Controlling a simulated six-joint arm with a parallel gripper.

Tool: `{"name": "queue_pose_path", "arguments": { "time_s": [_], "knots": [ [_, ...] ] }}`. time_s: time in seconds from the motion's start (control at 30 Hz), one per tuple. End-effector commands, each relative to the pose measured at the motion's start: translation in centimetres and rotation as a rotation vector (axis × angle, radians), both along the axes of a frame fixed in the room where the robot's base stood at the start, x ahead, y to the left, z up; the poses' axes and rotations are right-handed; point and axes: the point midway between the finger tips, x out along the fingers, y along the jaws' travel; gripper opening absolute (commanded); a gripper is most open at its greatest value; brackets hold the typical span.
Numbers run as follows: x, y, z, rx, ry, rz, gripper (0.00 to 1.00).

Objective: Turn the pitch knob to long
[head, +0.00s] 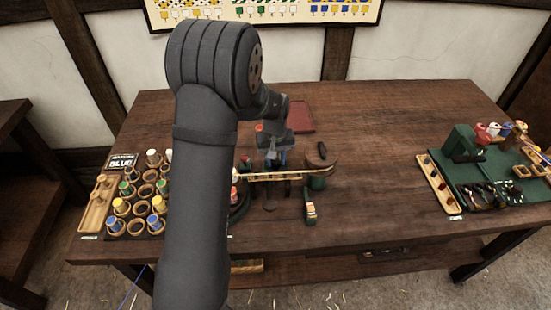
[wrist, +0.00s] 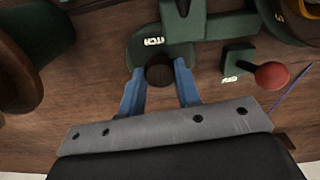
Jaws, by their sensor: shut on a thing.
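The pitch knob (wrist: 160,70) is a dark round knob on a green base under an upside-down PITCH label (wrist: 154,41). My gripper (wrist: 159,86) has a blue finger on each side of the knob and is shut on it. In the head view my gripper (head: 275,160) points down at the machine in the middle of the bench, and the knob is hidden behind it. I cannot make out which setting the knob points to, and no "long" mark is readable.
A red-balled lever (wrist: 271,75) stands close to the right of the knob in the wrist view. A pale wooden bar (head: 285,176) crosses in front of my gripper. Bobbins stand at left; a green mat (head: 508,190) with tools lies at right. The right-centre bench is clear.

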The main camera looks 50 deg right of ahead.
Motion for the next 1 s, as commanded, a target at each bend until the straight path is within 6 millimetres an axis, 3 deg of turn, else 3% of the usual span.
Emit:
{"name": "queue_pose_path", "arguments": {
  "time_s": [0.67,0.7,0.77,0.8,1.0],
  "knots": [
    [0.04,-0.08,0.09,-0.003,-0.002,0.067,0.08],
    [0.04,-0.08,0.1,-0.003,-0.002,0.067,0.36],
    [0.04,-0.07,0.09,-0.003,-0.002,0.067,0.48],
    [0.03,-0.06,0.08,-0.002,-0.001,0.067,0.52],
    [0.01,-0.03,0.04,-0.001,-0.001,0.067,0.52]
  ]
}}
